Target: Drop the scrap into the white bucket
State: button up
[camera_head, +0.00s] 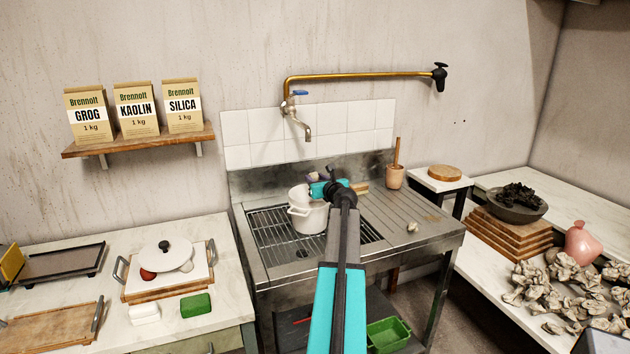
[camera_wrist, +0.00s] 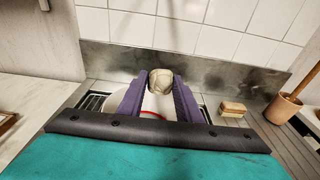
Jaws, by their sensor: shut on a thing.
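My gripper (camera_wrist: 160,84) is shut on a beige, lumpy scrap (camera_wrist: 160,78), held between its purple fingers. The white bucket (camera_head: 302,216) stands on the sink's grid, partly hidden by my arm. In the wrist view part of the white bucket (camera_wrist: 130,101) shows below and behind the fingers, with a red curved line between them. The exact height of the scrap over the bucket is unclear.
A brass tap (camera_head: 304,128) hangs behind the bucket. A small pale lump (camera_head: 412,226) lies on the ribbed drainboard (camera_head: 400,205). Several crumpled pale lumps cover the right table.

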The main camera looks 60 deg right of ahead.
jog(key=shift+f, duration=0.1)
jog(key=o, duration=1.2)
jog(key=shift+c, duration=0.2)
jog(key=b+v, duration=0.1)
jog(key=v, duration=1.3)
jog(key=shift+d, duration=0.1)
dwell(0.3)
